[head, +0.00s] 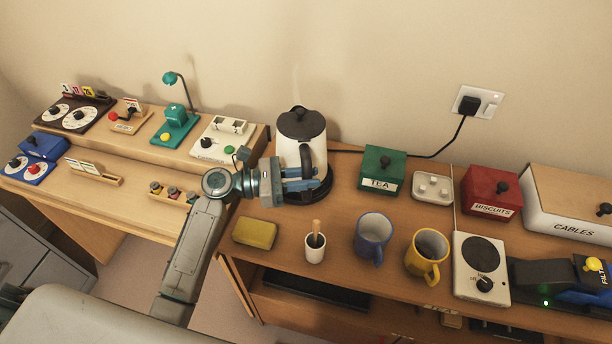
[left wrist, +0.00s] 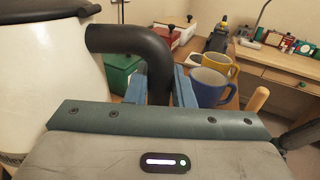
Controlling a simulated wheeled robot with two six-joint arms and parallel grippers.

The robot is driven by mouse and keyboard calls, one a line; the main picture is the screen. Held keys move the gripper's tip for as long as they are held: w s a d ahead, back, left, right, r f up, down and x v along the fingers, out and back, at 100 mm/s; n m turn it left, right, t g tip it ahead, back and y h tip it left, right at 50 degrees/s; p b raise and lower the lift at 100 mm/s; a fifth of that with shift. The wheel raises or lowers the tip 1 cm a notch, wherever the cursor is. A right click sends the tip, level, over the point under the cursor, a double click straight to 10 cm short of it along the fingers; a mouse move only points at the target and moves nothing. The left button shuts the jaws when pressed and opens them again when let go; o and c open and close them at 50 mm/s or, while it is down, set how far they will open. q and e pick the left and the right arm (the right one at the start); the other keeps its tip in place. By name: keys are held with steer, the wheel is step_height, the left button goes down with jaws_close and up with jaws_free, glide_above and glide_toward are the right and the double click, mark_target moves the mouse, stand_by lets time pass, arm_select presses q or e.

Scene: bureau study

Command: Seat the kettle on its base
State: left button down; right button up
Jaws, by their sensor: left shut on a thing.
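The kettle (head: 296,146) is white with a black lid and a black handle, and stands upright at the back of the wooden desk. Its black base (head: 323,191) shows as a dark disc under and to the right of it; I cannot tell whether the kettle is fully down on it. My left gripper (head: 306,180) is shut on the kettle's handle, reaching in from the left. In the left wrist view the black handle (left wrist: 158,62) passes between the blue fingers, with the kettle's white body (left wrist: 45,90) at left. My right gripper is not in view.
A green TEA box (head: 381,170) and a white tray (head: 432,187) stand right of the kettle. A yellow sponge (head: 255,233), a white cup (head: 315,248), a blue mug (head: 373,236) and a yellow mug (head: 427,252) stand in front. A black cord runs behind to the wall socket.

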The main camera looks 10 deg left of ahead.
arm_select(q)
steer(key=shift+f, duration=0.2)
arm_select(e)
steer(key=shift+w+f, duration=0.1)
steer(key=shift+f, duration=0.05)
arm_select(q)
steer(key=c, duration=1.5)
jaws_free()
steer(key=shift+s+f, duration=0.1)
steer(key=shift+f, duration=0.15)
steer(key=p+v, duration=0.1)
steer(key=v, duration=1)
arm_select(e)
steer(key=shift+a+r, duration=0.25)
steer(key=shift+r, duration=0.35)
